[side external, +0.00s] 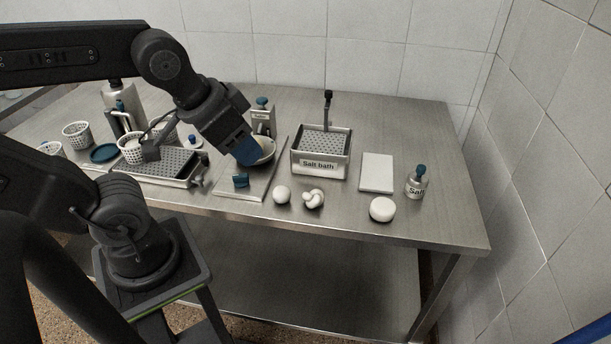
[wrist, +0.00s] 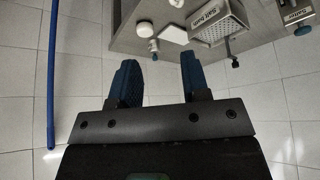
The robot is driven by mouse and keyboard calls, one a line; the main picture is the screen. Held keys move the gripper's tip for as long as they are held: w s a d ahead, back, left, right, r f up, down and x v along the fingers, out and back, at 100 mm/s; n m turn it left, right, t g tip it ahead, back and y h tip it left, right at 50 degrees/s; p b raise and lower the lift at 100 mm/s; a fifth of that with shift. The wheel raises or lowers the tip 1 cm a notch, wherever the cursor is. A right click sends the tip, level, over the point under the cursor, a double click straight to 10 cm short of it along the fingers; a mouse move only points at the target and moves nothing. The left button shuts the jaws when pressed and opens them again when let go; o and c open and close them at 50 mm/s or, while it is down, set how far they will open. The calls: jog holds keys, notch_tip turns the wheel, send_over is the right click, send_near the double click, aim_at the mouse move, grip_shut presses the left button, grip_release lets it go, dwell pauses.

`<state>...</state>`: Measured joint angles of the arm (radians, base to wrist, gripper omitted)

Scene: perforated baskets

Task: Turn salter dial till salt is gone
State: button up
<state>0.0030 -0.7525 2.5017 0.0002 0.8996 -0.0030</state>
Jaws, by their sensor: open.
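A similar labelled unit with a teal knob (wrist: 303,31) is at the upper right of the wrist view, apart from the fingers.
The salt bath (side external: 318,166) stands right of the bowl, its tap rising behind. A white slab (side external: 377,172), a salt bottle (side external: 416,186), and white pieces (side external: 382,209) are farther right. A grey perforated tray (side external: 165,164) and baskets (side external: 76,134) are left. The table's right end is clear.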

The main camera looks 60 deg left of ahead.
dwell(0.4)
jog(key=shift+o, duration=1.4)
jog(key=shift+w+a+n, duration=0.3)
jog(key=shift+a, duration=0.05)
jog(key=shift+o, duration=1)
jog(key=w+a+f+n+g, duration=0.2)
jog(key=w+a+n+g, duration=0.1)
jog(key=a, duration=0.4)
jog(key=shift+w+f+n+y, duration=0.35)
jog(key=shift+w+n+y, duration=0.1)
jog(key=shift+n, duration=0.75)
jog(key=n+g, duration=0.3)
jog(key=n, duration=0.4)
send_near(240, 175)
jog(key=shift+h, duration=0.45)
jog(key=f, duration=0.6)
jog(key=a+f, duration=0.1)
jog(key=f, duration=0.2)
jog(key=shift+s+f, duration=0.1)
jog(key=c, duration=0.9)
